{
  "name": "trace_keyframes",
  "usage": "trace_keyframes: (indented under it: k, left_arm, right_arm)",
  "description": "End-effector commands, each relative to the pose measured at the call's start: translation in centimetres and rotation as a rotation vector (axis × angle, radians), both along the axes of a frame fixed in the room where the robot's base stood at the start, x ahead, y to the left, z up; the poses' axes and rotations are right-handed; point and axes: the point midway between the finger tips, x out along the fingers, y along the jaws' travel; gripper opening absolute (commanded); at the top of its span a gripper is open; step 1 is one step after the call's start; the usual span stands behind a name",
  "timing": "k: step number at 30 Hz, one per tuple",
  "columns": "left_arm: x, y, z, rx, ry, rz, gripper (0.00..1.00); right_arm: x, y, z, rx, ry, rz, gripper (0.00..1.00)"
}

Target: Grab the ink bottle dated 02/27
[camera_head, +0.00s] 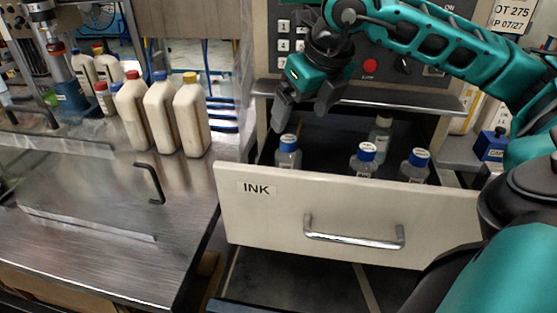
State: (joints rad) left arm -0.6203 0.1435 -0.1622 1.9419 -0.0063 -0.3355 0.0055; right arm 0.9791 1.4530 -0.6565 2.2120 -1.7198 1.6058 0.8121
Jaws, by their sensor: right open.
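An open drawer (270,212) with an INK label holds several clear bottles. Three with blue caps stand near the drawer front: a left one (288,156), a middle one (364,164) and a right one (415,168). A bottle with a pale cap (380,132) stands farther back. Their dates are too small to read, and the drawer front hides their lower parts. My right gripper (303,112) reaches in from the upper right. It is open and empty above the drawer, just over the left blue-capped bottle. My left gripper is not in view.
A metal bench (85,245) on the left carries several white bottles with coloured caps, such as a yellow-capped one (192,115). The drawer handle (352,238) sticks out in front. A control panel (400,85) rises behind the drawer. A blue container (490,147) stands at the right.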

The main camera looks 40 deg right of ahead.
Motion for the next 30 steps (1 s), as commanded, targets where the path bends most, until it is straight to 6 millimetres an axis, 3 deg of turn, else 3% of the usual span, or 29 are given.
trace_keyframes:
  k: [9,17,24,30]
  left_arm:
    - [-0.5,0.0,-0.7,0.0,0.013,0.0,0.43]
    - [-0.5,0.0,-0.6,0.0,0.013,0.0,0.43]
    - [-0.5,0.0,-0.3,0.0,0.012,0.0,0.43]
    - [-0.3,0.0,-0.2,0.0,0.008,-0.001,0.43]
  right_arm:
    - [2.1,-0.2,-5.3,0.001,0.003,0.0,0.89]
    - [2.9,-0.3,-7.2,0.0,0.003,0.0,0.89]
    - [4.2,-0.3,-10.4,0.002,0.002,0.001,0.89]
    - [4.5,-0.3,-11.1,0.001,0.0,0.001,0.89]
